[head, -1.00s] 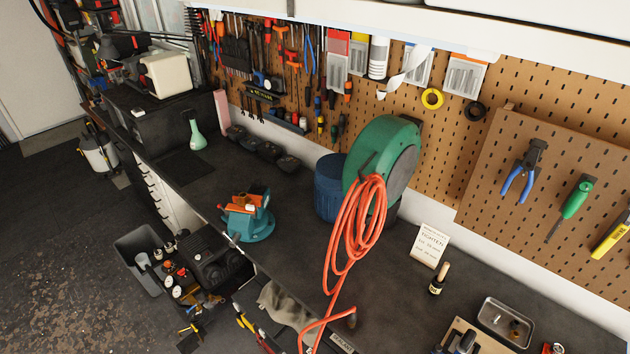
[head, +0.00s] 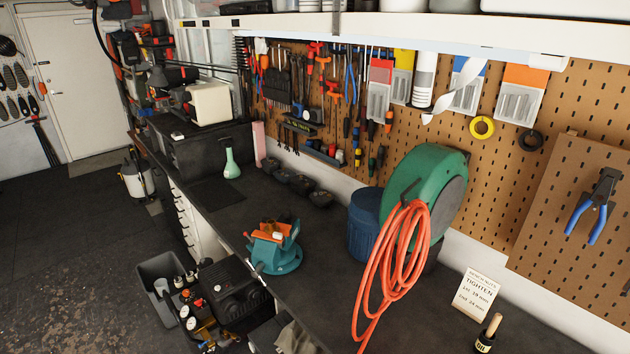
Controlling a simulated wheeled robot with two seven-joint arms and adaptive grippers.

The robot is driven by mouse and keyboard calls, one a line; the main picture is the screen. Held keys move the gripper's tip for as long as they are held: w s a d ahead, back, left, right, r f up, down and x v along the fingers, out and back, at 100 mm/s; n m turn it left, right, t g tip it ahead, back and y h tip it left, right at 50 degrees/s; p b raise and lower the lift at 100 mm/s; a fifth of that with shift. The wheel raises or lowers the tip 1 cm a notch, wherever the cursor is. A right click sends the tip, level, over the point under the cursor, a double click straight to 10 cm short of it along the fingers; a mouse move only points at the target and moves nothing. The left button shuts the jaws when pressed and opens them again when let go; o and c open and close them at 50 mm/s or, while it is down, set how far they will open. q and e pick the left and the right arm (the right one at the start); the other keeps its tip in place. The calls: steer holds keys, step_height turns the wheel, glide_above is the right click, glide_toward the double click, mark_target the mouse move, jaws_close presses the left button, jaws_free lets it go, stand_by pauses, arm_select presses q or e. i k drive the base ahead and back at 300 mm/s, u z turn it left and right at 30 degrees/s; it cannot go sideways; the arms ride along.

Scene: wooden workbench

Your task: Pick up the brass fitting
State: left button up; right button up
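I cannot pick out a brass fitting in the head view. Small parts and round gauges (head: 191,323) sit at the lower left beside the black machine, too small to tell apart. Neither of my grippers is in view.
The dark workbench (head: 330,262) holds a teal vise (head: 276,256), a blue drum (head: 364,222), a green hose reel (head: 425,185) with orange hose (head: 392,270), a white card (head: 476,293) and a dark bottle (head: 487,335). A grey bin (head: 151,272) stands at lower left.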

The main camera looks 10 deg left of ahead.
mark_target(272, 227)
steer(key=z, duration=0.25)
steer(key=k, duration=0.35)
steer(key=u, duration=2.1)
steer(key=i, duration=0.85)
steer(key=z, duration=0.5)
steer(key=i, duration=0.8)
steer(key=z, duration=0.6)
